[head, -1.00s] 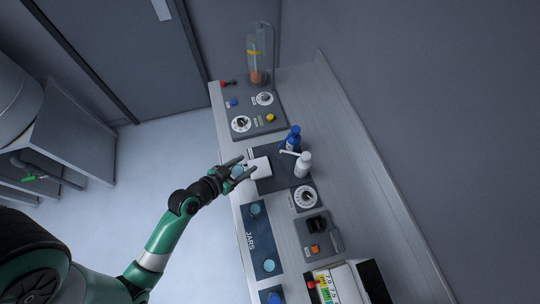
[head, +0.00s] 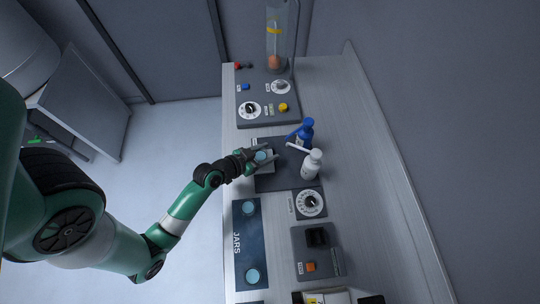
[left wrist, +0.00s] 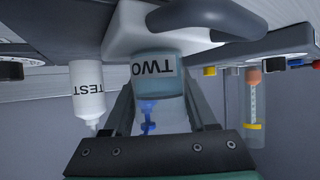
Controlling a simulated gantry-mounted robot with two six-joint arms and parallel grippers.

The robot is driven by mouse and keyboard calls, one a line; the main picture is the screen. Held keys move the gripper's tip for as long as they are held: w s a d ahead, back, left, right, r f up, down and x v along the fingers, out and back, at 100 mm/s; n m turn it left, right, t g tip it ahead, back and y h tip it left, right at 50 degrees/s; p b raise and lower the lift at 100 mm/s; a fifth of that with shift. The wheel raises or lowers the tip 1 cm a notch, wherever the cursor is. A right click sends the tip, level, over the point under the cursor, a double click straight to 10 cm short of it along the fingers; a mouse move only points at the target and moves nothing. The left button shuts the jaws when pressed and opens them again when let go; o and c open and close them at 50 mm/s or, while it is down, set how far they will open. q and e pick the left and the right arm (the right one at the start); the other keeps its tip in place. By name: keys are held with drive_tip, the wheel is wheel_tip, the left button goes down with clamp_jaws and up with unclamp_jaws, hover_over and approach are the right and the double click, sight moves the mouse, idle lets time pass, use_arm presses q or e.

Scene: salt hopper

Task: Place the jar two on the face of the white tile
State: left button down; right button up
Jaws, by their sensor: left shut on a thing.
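Jar two (left wrist: 153,78) is a small pale blue jar with TWO on its label, upside down in the left wrist view. My left gripper (head: 259,157) is shut on it, with a finger on each side. The tile is partly hidden by the gripper and jar. In the left wrist view the tile (left wrist: 125,38) is right against the jar's base; I cannot tell if they touch. My right gripper is not in view.
A JARS rack (head: 240,244) with two jars lies nearer. A dial panel (head: 267,98) with a clear column (head: 280,35) stands beyond.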

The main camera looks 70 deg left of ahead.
use_arm(q)
drive_tip(key=shift+w+r, duration=0.1)
drive_tip(key=shift+r, duration=0.05)
drive_tip(key=shift+f, duration=0.2)
drive_tip(key=shift+c, duration=1)
unclamp_jaws()
drive_tip(key=shift+r, duration=0.1)
drive_tip(key=shift+r, duration=0.2)
drive_tip(key=v, duration=1.2)
drive_tip(key=shift+p, duration=0.3)
